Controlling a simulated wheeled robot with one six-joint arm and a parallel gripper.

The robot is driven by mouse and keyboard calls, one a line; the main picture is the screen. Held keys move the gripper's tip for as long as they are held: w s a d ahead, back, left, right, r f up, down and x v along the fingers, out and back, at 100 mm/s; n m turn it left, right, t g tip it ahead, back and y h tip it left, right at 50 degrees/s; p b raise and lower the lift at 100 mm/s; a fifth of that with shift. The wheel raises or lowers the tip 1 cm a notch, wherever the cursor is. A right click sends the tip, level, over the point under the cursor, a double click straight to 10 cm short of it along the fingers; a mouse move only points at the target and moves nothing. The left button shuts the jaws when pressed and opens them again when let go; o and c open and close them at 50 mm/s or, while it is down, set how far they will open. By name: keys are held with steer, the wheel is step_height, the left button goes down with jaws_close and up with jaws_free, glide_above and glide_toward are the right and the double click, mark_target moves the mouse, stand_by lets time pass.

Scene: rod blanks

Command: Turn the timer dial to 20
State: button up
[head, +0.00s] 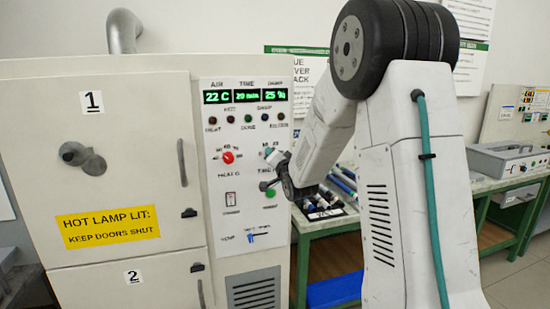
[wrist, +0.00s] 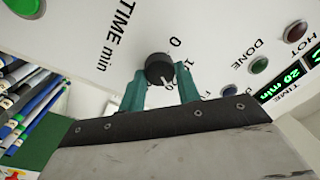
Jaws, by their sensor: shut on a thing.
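The timer dial (wrist: 158,67) is a small black knob on the white panel in the wrist view. My gripper (wrist: 163,86) has its two green fingers shut on it, one on each side. The dial's pale pointer mark faces down between the fingers; the scale number there is hidden. The 0 and part of another number show beside the dial. The TIME display reads 20 min in the head view (head: 246,97) and in the wrist view (wrist: 292,75). In the head view my gripper (head: 271,171) is at the panel and hides most of the dial.
A red knob (head: 228,157) is left of the dial, with a green button (head: 270,194) below it. A white switch (head: 230,199) and a blue slider (head: 251,238) are lower on the panel. A bench (head: 335,222) with rods stands right of the cabinet.

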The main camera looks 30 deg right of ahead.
steer(key=o, duration=1)
steer(key=shift+c, duration=0.2)
steer(key=v, duration=0.7)
steer(key=shift+s, duration=0.4)
steer(key=shift+a+f, duration=0.1)
